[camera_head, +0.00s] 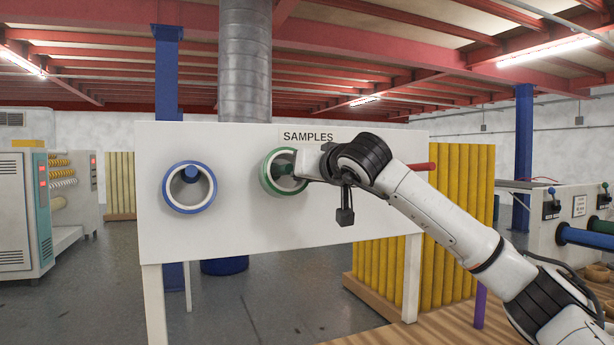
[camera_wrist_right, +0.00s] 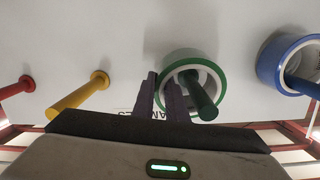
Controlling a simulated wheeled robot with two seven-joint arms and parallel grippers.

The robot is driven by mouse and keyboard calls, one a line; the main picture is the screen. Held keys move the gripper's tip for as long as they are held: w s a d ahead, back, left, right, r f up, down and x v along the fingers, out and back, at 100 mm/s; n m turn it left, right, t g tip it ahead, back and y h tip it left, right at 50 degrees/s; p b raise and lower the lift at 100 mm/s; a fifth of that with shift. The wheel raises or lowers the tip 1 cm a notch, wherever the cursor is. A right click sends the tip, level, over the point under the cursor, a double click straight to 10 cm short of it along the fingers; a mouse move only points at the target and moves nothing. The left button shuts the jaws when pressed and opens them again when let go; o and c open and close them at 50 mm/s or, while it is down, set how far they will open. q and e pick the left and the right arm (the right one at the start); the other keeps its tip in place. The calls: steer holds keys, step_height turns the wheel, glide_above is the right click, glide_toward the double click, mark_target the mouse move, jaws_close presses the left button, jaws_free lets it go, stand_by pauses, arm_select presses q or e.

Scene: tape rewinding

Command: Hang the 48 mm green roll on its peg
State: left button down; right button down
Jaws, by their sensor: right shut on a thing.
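The green roll (camera_head: 266,178) is up at the white board, with its opening around the green peg. In the right wrist view the green roll (camera_wrist_right: 190,56) encircles the green peg (camera_wrist_right: 203,97), whose free end sticks out of the roll. My right gripper (camera_wrist_right: 160,82) is shut on the roll's rim, with its dark fingers on the side towards the yellow peg. In the head view my right gripper (camera_head: 294,172) covers part of the roll's right side. I cannot tell whether the roll touches the board. My left gripper is out of view.
A blue roll (camera_head: 168,199) hangs on a blue peg (camera_head: 190,174) to the left. A yellow peg (camera_wrist_right: 78,98) and a red peg (camera_head: 421,166) are bare on the other side. My right arm crosses the board's right half. The board's front is otherwise clear.

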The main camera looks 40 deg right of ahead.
steer(key=shift+a+f+b, duration=0.2)
steer(key=shift+f+b, duration=0.25)
steer(key=shift+f, duration=0.3)
steer(key=c, duration=1.7)
jaws_free()
steer(key=b+v, duration=0.1)
steer(key=v, duration=0.9)
steer(key=shift+s, duration=0.15)
